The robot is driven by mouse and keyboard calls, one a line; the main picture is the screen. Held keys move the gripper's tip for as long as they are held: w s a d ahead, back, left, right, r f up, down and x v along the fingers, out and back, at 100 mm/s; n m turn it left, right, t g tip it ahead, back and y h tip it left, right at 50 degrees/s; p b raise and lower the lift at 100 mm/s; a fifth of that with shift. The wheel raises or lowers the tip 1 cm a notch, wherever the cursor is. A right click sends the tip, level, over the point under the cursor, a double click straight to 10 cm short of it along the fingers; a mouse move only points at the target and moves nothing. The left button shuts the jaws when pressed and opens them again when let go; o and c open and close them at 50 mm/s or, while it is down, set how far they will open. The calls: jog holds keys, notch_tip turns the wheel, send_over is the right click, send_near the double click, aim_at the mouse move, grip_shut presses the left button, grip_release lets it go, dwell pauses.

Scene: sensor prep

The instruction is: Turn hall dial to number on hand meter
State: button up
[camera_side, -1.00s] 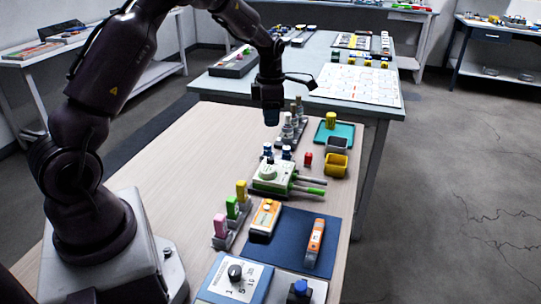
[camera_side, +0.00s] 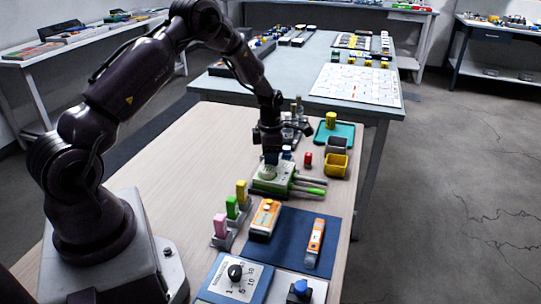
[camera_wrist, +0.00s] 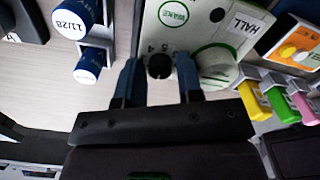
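The hall box (camera_side: 268,186) is green and white with green-handled probes, at the middle of the table in the side view. In the wrist view its panel (camera_wrist: 215,65) carries the label HALL, a green-ringed mark and a small black dial (camera_wrist: 159,67) with printed numbers beside it. My gripper (camera_side: 271,158) points down over the box. Its two blue fingers stand on either side of the dial, with narrow gaps showing; contact is not visible. An orange and white meter (camera_side: 265,217) stands in front of the box, and a slimmer one (camera_side: 315,243) lies on a blue mat. Their readings are illegible.
Pink, green and yellow blocks (camera_side: 231,208) stand left of the meter. Bottles (camera_side: 297,118), a red piece (camera_side: 308,158) and a yellow bin (camera_side: 336,165) are behind. A knob panel (camera_side: 235,280) is at the front. The table's left side is clear.

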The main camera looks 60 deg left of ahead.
grip_shut()
